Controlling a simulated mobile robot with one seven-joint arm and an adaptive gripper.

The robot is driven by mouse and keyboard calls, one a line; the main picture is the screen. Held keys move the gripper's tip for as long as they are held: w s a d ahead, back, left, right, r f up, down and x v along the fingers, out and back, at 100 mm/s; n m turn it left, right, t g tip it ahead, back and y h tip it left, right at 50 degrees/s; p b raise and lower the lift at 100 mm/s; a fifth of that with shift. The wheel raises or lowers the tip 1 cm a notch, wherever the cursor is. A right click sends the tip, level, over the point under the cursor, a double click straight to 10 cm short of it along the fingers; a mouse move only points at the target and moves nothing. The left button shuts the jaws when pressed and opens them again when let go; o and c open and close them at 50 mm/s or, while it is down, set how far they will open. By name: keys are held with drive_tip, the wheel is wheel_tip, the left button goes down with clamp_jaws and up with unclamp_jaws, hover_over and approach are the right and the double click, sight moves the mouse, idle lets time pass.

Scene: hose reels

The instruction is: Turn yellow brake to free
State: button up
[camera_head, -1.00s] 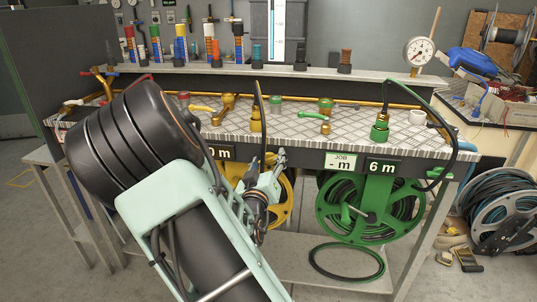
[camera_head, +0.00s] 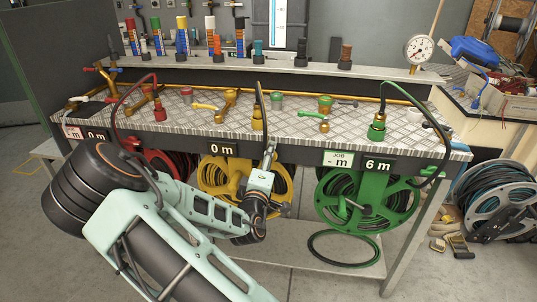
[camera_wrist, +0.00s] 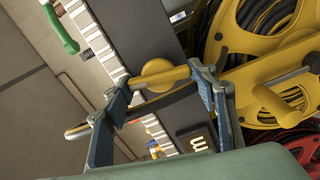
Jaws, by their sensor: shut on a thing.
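The yellow reel (camera_head: 222,172) hangs under the bench's front edge, below a "0 m" label. In the wrist view its coiled hose and yellow rim (camera_wrist: 245,80) fill the upper right. My gripper (camera_head: 268,160) is at the bench's front edge, at the right side of the yellow reel. In the wrist view my gripper (camera_wrist: 162,95) has its two blue fingers on either side of a yellow brake lever with a round hub (camera_wrist: 157,69), shut on it. The lever lies tilted across the picture. Its marked positions cannot be read. In the head view my gripper hides the brake.
The green reel (camera_head: 368,205) is to the right under the bench, with a "6 m" label. A red reel (camera_head: 158,163) is on the left. The checkered bench top (camera_head: 290,125) carries valves and fittings. A loose hose ring (camera_head: 345,248) lies on the lower shelf.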

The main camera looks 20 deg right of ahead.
drive_tip(key=shift+n+p, duration=0.4)
drive_tip(key=shift+n, duration=0.7)
drive_tip(key=o, duration=1.2)
drive_tip(key=shift+c, duration=0.2)
drive_tip(key=v, duration=1.2)
drive_tip(key=shift+w, duration=0.15)
